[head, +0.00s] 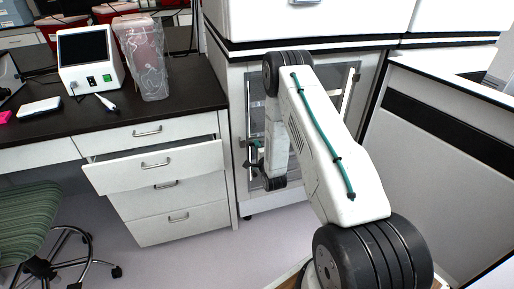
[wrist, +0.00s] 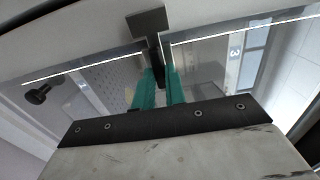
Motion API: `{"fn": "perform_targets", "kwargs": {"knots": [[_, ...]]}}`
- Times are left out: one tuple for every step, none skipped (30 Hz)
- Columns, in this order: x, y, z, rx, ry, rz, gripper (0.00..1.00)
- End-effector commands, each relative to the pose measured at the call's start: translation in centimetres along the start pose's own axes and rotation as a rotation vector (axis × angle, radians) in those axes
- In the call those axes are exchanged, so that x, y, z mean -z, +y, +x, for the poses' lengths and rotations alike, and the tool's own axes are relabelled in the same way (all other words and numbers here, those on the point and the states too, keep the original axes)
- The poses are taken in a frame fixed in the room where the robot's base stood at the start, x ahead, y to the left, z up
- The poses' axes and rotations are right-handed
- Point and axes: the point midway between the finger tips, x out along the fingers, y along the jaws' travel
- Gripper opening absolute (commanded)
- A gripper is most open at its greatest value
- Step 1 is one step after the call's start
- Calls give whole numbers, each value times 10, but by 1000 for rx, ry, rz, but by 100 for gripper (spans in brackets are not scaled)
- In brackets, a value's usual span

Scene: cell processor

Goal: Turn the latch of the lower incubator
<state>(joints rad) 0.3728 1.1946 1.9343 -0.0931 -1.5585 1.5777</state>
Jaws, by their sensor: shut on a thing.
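The lower incubator (head: 350,75) stands behind my arm in the head view, with a framed glass door mostly hidden by the arm. In the wrist view the dark latch (wrist: 148,22) sits on the pale door frame, its handle reaching down toward me. My gripper (wrist: 158,82) has its two green fingers on either side of the latch handle, shut on it. In the head view my gripper (head: 254,148) is small and partly hidden at the left side of the door.
A dark knob (wrist: 38,96) sticks out at the left in the wrist view. In the head view an open drawer (head: 150,166) juts from the bench left of the incubator. A green chair (head: 28,220) stands at lower left. A white cabinet (head: 450,140) is close on the right.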

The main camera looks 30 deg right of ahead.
Motion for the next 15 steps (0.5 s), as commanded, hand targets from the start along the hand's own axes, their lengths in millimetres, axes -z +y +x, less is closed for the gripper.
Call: {"fn": "perform_targets", "kwargs": {"knots": [[1, 0, 0, -1, 2, 5, 0], [1, 0, 0, -1, 2, 7, 0], [1, 1, 0, -1, 2, 9, 0], [1, 1, 0, -1, 2, 10, 0], [1, 1, 0, -1, 2, 10, 0], [1, 1, 0, -1, 2, 11, 0], [1, 1, 0, -1, 2, 11, 0], [1, 1, 0, -1, 2, 11, 0], [1, 1, 0, -1, 2, 11, 0], [1, 1, 0, -1, 2, 11, 0], [1, 1, 0, -1, 2, 11, 0], [1, 1, 0, -1, 2, 11, 0], [1, 1, 0, -2, 2, 11, 0], [1, 1, 0, -2, 2, 11, 15], [1, 1, 0, -2, 2, 10, 27]]}}
